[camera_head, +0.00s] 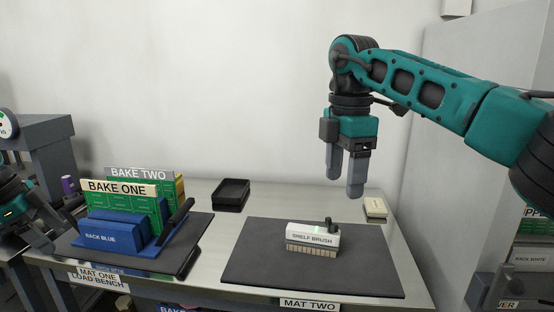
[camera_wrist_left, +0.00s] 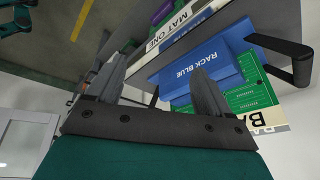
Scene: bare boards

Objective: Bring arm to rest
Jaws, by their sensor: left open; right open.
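My right gripper (camera_head: 345,183) hangs from the raised teal arm, fingers down, open and empty. It is in the air above and behind the right part of mat two (camera_head: 370,268). My left gripper (camera_head: 54,232) is at the left edge of the head view, low beside the blue rack (camera_head: 100,238), partly cut off.
A shelf brush (camera_head: 313,238) lies on mat two. The rack on mat one (camera_head: 188,245) holds green boards labelled BAKE ONE (camera_head: 122,188) and BAKE TWO (camera_head: 140,173), with a black handle at its side. A black tray (camera_head: 231,194) and a small pale block (camera_head: 375,207) stand behind.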

